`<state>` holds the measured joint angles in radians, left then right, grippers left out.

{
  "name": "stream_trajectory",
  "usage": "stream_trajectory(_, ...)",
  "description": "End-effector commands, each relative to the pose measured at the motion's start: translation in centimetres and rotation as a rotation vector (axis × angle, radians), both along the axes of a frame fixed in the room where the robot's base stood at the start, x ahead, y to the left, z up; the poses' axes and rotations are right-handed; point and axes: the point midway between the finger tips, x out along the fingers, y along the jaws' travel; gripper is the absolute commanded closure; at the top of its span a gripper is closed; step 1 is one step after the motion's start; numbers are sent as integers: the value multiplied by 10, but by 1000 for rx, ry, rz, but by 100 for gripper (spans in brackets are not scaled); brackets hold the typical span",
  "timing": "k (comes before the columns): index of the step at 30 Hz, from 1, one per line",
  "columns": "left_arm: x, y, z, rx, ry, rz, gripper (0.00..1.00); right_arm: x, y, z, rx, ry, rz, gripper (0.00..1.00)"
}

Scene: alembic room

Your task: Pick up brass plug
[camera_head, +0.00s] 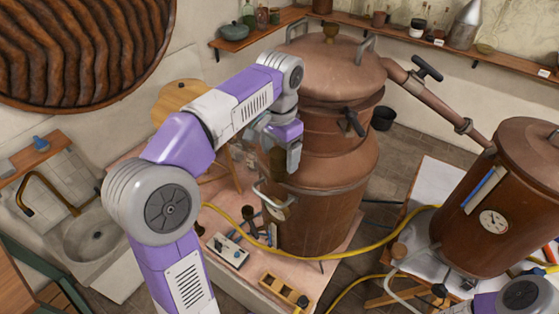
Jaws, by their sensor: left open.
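My left arm comes in from the lower left, and its gripper (279,150) hangs in front of the left side of the large copper still (325,215). The jaws point downward and are open. A small dark brown-gold piece (277,161) shows by the fingertips. I cannot tell whether it is the brass plug or whether the jaws touch it. A yellow block with holes (284,291) lies on the pink platform's front edge, with a small dark knob (303,301) at its right end. My right gripper is out of view; only part of that arm shows at lower right.
The pink platform (225,215) also carries a small pale box (228,250) and a yellow hose (225,216). A copper pipe (430,95) runs to a second vessel (490,215) with a gauge. A sink (92,238) stands left; a shelf (480,55) lines the back.

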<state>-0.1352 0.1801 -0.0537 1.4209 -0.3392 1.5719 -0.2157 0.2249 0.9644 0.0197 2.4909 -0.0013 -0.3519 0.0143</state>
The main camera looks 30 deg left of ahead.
Motion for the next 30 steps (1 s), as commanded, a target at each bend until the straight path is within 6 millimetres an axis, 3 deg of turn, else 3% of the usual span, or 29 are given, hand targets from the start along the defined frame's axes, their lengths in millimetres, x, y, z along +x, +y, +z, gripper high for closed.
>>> stream_trajectory(9, 0, 0, -5, 0, -1, 0, 21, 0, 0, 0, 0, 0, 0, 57)
stream_trajectory(21, 0, 0, -5, 0, -1, 0, 82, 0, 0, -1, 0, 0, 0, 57)
stream_trajectory(30, 0, 0, -3, -1, -3, 0, 84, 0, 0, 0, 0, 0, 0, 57)
